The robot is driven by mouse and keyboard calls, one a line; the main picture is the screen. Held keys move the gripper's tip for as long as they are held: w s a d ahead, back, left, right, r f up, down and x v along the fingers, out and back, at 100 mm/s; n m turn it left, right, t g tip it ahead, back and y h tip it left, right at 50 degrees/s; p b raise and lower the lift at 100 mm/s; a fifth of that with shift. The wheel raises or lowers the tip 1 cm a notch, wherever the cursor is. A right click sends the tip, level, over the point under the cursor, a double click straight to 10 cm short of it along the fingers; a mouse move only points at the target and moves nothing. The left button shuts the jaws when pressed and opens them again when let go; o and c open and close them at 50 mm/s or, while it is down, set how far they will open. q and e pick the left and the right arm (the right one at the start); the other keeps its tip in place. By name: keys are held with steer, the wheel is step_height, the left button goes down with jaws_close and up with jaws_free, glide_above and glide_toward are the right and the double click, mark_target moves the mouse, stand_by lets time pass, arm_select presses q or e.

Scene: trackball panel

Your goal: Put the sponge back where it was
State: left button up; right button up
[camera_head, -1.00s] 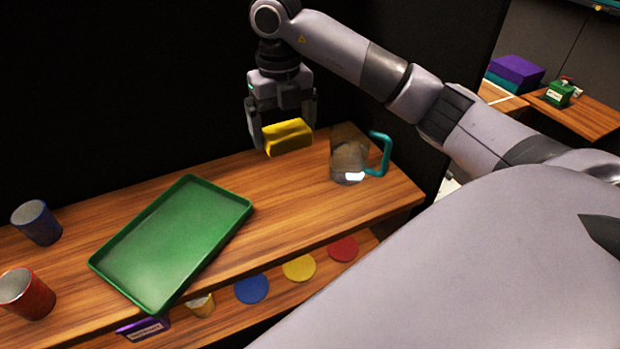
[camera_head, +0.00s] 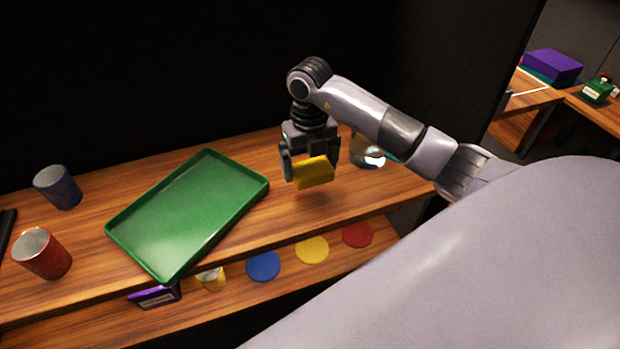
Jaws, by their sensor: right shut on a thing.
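The yellow sponge (camera_head: 314,173) is held in my right gripper (camera_head: 310,168), which points down over the wooden shelf top (camera_head: 330,205). The fingers are shut on the sponge, one at each side. It hangs between the green tray and the clear jug; whether it touches the wood is hard to tell. My left gripper is not in view.
The green tray (camera_head: 188,212) lies left of the sponge. The clear jug (camera_head: 368,152) stands behind my right arm, partly hidden. A blue cup (camera_head: 58,187) and a red cup (camera_head: 42,254) stand at left. Blue (camera_head: 263,266), yellow (camera_head: 312,249) and red (camera_head: 357,234) discs lie on the lower shelf.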

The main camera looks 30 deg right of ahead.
mark_target(310, 178)
steer(key=shift+f, duration=2.35)
steer(key=shift+f, duration=0.15)
steer(key=o, duration=0.6)
steer(key=shift+c, duration=0.2)
steer(key=shift+r, duration=0.3)
step_height(310, 178, up, 12)
steer(key=shift+f, duration=0.1)
